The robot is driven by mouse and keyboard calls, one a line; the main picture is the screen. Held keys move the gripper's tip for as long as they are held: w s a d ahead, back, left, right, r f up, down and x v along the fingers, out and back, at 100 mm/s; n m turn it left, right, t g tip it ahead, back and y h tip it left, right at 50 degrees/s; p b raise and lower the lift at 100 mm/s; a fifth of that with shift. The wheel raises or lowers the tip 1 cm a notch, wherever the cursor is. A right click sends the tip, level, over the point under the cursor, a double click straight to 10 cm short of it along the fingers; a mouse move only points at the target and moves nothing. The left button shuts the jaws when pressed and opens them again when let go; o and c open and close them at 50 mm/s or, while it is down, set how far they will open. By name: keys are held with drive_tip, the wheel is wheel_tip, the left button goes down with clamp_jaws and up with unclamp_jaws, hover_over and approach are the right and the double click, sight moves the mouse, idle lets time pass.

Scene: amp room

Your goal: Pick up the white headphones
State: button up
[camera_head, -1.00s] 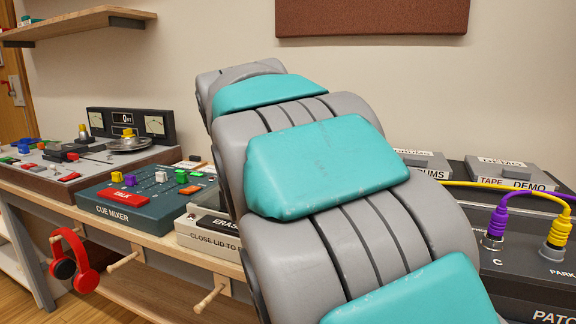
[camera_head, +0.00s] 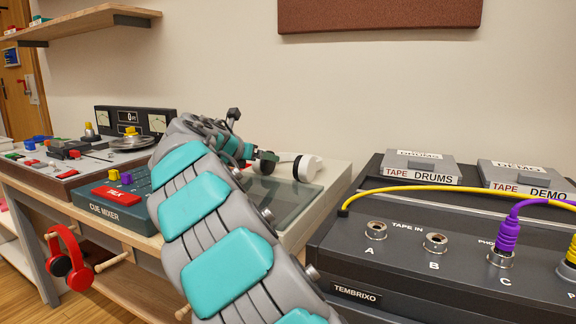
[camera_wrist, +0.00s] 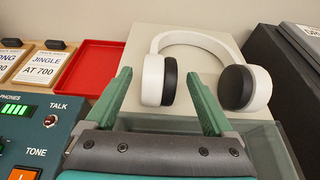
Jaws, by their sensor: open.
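The white headphones (camera_wrist: 160,80) have black ear pads and lie on a pale box top in the wrist view, headband away from me. They also show in the head view (camera_head: 309,167), partly hidden by my gripper. My gripper (camera_wrist: 158,74) is open with two green fingers. In the wrist view the left ear cup appears between the fingertips, and the right finger points between the two cups. I cannot tell whether the fingers touch the headphones or are still above them.
A clear lid (camera_head: 286,203) lies in front of the headphones. A red tray (camera_wrist: 92,67) is to their left. The cue mixer (camera_head: 106,212) and the patch unit (camera_head: 400,262) flank the arm. Red headphones (camera_head: 70,262) hang below the bench edge.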

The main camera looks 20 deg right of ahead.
drive_tip(key=x, duration=0.5)
drive_tip(key=shift+w+d, duration=0.1)
clamp_jaws()
idle(0.7)
